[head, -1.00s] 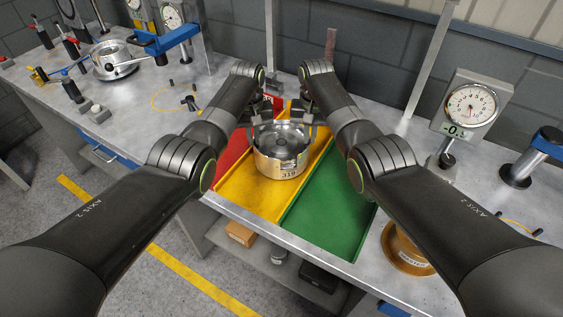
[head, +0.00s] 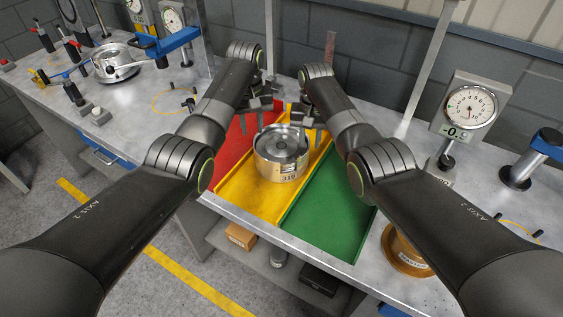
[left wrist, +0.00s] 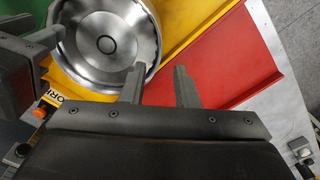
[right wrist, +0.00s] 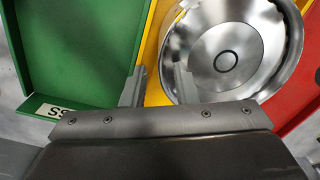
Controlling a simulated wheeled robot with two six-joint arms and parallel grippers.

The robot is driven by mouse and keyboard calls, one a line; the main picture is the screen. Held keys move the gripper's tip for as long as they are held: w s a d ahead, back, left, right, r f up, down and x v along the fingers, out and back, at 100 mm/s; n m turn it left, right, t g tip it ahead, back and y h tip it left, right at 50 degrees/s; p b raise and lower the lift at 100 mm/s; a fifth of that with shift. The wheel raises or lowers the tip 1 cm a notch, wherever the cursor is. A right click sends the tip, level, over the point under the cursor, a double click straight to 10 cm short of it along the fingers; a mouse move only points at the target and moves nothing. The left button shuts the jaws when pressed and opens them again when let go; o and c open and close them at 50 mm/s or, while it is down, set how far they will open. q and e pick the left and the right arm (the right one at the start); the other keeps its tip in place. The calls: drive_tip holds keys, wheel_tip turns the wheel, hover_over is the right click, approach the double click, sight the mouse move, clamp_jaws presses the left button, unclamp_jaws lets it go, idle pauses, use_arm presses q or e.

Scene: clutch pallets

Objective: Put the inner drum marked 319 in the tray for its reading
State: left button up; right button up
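The inner drum marked 319 (head: 282,155) is a round silver metal drum. It sits upright in the yellow tray (head: 240,197), between the red tray (head: 232,147) and the green tray (head: 330,212). My left gripper (head: 256,122) is open and empty beside the drum's upper left; its fingers (left wrist: 160,85) are spread with the drum's rim beyond them. My right gripper (head: 306,118) is open and empty at the upper right of the drum; its fingers (right wrist: 158,82) are apart near the rim (right wrist: 225,50).
A dial gauge (head: 468,106) on a stand and a blue-topped post (head: 530,160) stand on the right. A brass part (head: 405,252) sits at the front right edge. Another metal drum (head: 115,62) sits among fixtures on the left bench.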

drive_tip(key=shift+r, duration=0.3)
use_arm(q)
wheel_tip(320, 180, up, 6)
drive_tip(key=shift+r, duration=0.25)
use_arm(e)
wheel_tip(320, 180, up, 11)
drive_tip(key=shift+r, duration=0.15)
use_arm(q)
drive_tip(key=shift+r, duration=0.1)
